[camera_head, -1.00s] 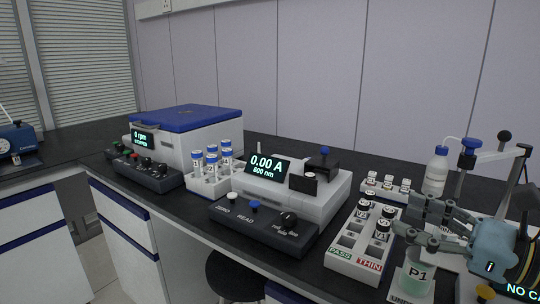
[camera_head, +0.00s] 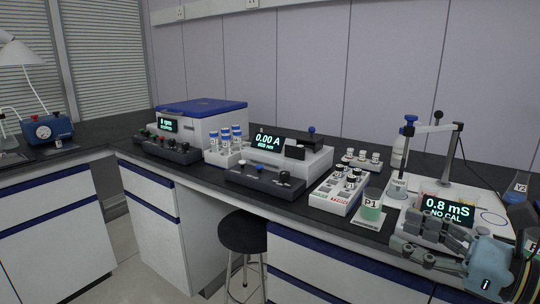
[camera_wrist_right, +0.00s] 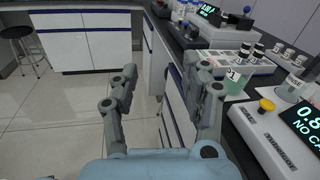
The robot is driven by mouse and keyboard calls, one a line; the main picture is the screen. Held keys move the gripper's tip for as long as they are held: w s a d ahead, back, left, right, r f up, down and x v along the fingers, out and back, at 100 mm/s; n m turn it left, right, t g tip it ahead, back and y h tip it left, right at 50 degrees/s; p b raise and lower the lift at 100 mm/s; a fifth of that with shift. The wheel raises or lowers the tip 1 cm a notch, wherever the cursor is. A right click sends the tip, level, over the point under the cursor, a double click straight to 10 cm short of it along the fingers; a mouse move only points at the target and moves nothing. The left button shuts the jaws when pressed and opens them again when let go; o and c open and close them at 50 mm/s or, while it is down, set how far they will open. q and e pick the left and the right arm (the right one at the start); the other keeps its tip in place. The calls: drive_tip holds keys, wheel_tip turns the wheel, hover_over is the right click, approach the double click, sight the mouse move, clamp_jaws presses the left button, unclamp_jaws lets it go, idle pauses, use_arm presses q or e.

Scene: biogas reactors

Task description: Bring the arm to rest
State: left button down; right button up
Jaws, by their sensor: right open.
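My right gripper (camera_head: 402,234) is at the lower right in the head view, in front of the meter reading 0.8 mS NO CAL (camera_head: 447,207). It is open and empty. In the right wrist view its two fingers (camera_wrist_right: 163,75) stand wide apart, with floor and cabinet fronts between them. The beaker P1 (camera_head: 371,206), with pale green liquid, stands upright on the bench to the left of the gripper, apart from it; the right finger partly overlaps it in the wrist view (camera_wrist_right: 236,82). My left gripper is not in view.
The PASS/THIN rack (camera_head: 325,199) with several black-capped vials is left of the beaker. The photometer (camera_head: 310,158), blue-capped vials (camera_head: 226,138) and blue-lidded centrifuge (camera_head: 202,108) stand farther left. A black stool (camera_head: 242,232) stands before the bench; floor shows beside it.

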drive_tip(key=s+d+f+m+h, duration=0.35)
drive_tip(key=f+m, duration=0.45)
drive_tip(key=f, duration=0.4)
drive_tip(key=s+d+f+m+g+h, duration=0.15)
drive_tip(key=s+f+m+h, duration=0.3)
drive_tip(key=f+m, duration=0.55)
drive_tip(key=s+d+f+m+t+h, duration=0.1)
drive_tip(key=s+d+f+m+h, duration=0.25)
drive_tip(key=f+m, duration=0.65)
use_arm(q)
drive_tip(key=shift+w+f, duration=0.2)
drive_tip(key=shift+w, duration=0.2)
use_arm(e)
drive_tip(key=s+f+m+g+h, duration=0.1)
drive_tip(key=s+f+m+g, duration=0.4)
drive_tip(key=s+f+m, duration=0.4)
drive_tip(key=s+f+m+g, duration=0.6)
drive_tip(key=s+f+m, duration=0.3)
drive_tip(key=s, duration=1.5)
wheel_tip(320, 180, down, 3)
drive_tip(key=shift+r+h, duration=0.2)
drive_tip(key=shift+h, duration=0.15)
drive_tip(key=shift+a+g, duration=0.1)
drive_tip(key=shift+g, duration=0.15)
